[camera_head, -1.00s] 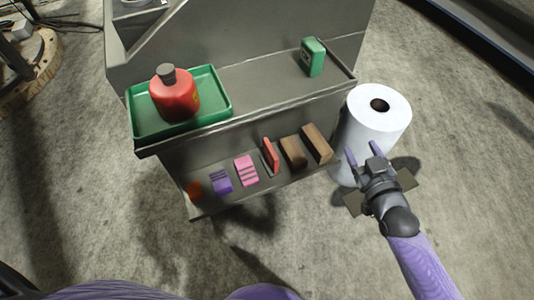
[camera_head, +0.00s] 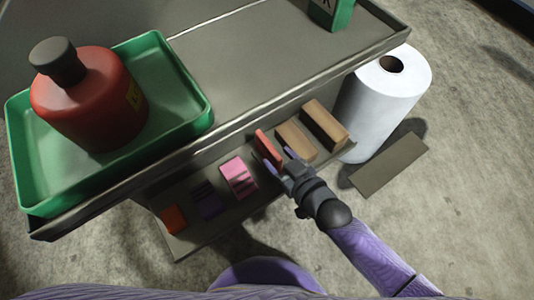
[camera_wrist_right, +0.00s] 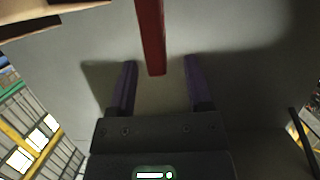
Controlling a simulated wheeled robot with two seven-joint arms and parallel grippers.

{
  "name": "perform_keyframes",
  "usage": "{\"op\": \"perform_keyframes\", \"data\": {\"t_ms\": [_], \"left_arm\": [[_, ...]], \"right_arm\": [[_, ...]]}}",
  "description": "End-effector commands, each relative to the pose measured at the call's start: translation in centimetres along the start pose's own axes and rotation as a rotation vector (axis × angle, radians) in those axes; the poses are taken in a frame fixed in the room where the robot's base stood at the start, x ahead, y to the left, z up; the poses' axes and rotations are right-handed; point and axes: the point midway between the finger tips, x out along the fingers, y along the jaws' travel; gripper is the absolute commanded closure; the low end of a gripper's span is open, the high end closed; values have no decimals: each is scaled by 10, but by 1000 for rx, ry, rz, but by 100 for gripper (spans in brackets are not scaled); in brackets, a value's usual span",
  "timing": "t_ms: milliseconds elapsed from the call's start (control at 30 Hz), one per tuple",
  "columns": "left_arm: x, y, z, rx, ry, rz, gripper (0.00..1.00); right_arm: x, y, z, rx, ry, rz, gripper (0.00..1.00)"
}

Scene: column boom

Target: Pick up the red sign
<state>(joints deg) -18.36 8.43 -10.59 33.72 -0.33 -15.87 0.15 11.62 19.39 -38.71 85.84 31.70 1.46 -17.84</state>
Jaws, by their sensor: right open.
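The red sign (camera_head: 268,148) stands upright on the lower shelf, between a pink striped block and a brown block. In the right wrist view the red sign (camera_wrist_right: 151,38) shows edge-on, its near end centred just ahead of the fingertips. My right gripper (camera_head: 282,160) is at the shelf's front, close to the sign. In the wrist view the right gripper (camera_wrist_right: 158,75) is open, with its two purple fingers apart and nothing held between them. Whether the fingertips overlap the sign in depth is hard to tell. My left gripper is not in view.
The upper shelf (camera_head: 240,75) overhangs the lower one and holds a green tray (camera_head: 190,110) with a red bottle (camera_head: 90,100). Two brown blocks (camera_head: 325,125) sit right of the sign, the pink block (camera_head: 238,177) left. A white roll (camera_head: 385,100) stands beside the shelf.

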Motion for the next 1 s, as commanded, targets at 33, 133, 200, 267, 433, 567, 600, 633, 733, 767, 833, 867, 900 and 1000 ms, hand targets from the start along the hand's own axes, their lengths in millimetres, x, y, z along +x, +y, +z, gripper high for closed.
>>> {"op": "perform_keyframes", "data": {"t_ms": [33,133,200,267,433,567,600,633,733,767,833,867,900,1000], "left_arm": [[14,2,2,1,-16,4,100],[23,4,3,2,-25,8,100],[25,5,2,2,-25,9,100],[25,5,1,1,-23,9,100],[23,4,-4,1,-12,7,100],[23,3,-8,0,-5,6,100],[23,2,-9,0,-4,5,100],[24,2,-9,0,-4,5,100],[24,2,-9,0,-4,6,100],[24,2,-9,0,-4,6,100],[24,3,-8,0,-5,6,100],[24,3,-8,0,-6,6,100],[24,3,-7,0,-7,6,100],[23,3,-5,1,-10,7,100]], "right_arm": [[13,0,9,6,-1,0,35],[32,1,7,4,-2,0,35],[39,1,5,2,-2,0,35],[40,2,2,1,-2,1,35],[40,2,0,0,0,1,35],[40,2,0,-1,0,1,63],[40,2,0,-1,-1,1,71],[40,2,0,0,0,1,78],[40,2,0,0,-1,1,99],[40,2,0,0,-1,1,100],[39,2,0,0,-1,1,100],[39,2,1,0,-1,1,100],[39,2,1,0,-1,1,100],[39,2,1,0,-1,1,100]]}}
